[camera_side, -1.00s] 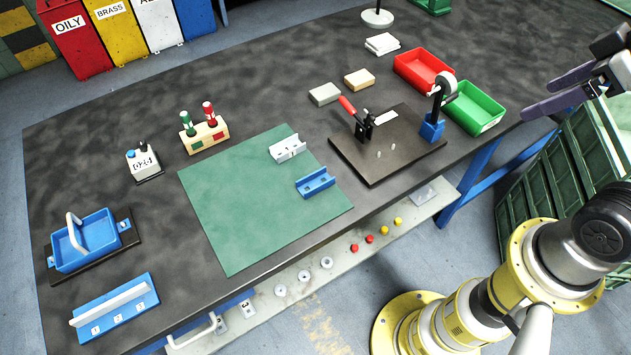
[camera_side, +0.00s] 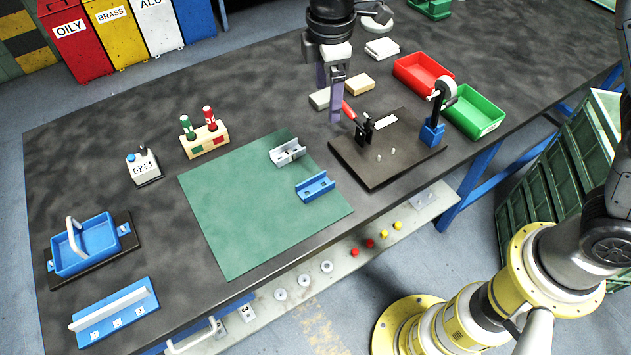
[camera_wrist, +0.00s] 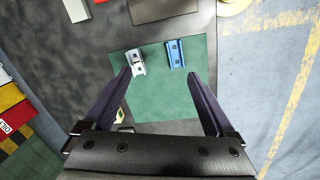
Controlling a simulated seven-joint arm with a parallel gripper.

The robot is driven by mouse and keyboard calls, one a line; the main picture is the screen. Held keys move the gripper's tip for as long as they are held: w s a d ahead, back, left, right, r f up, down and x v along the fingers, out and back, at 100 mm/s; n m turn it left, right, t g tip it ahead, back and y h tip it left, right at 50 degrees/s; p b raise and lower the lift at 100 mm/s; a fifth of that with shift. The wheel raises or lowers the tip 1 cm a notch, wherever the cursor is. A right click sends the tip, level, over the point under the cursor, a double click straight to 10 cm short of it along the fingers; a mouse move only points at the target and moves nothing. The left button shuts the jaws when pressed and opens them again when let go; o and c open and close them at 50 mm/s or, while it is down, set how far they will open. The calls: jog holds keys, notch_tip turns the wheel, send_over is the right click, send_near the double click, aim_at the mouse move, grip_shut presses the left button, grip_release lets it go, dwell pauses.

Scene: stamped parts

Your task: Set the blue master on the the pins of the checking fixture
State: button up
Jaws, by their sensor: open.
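The blue master (camera_side: 315,187) is a blue channel-shaped part lying on the green mat (camera_side: 240,215), near its right edge. It also shows in the wrist view (camera_wrist: 175,54). A similar silver-white part (camera_side: 287,152) lies beside it on the mat, and in the wrist view (camera_wrist: 135,62). The checking fixture (camera_side: 375,170) is a dark plate with two small pins (camera_side: 379,155), a red-handled clamp (camera_side: 357,118) and a blue stand (camera_side: 432,133). My gripper (camera_side: 334,108) is open and empty, high above the bench behind the mat and fixture. In the wrist view its fingers (camera_wrist: 160,85) are spread wide.
A holder with red and green gauges (camera_side: 205,142) stands left of the mat's back. The mat's front left is clear.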

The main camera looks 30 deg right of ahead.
jog(key=s+a+f+n+g, duration=0.1)
jog(key=s+a+f, duration=0.1)
jog(key=a+f, duration=0.45)
send_over(316, 188)
jog(key=shift+h, duration=0.4)
jog(key=f, duration=0.8)
jog(key=shift+s+a+f, duration=0.2)
jog(key=shift+a, duration=0.1)
jog(key=shift+w+d+f, duration=0.1)
jog(key=shift+f, duration=1.5)
jog(key=shift+w+d+f, duration=0.1)
jog(key=shift+f, duration=1.5)
jog(key=shift+c, duration=0.3)
grip_shut()
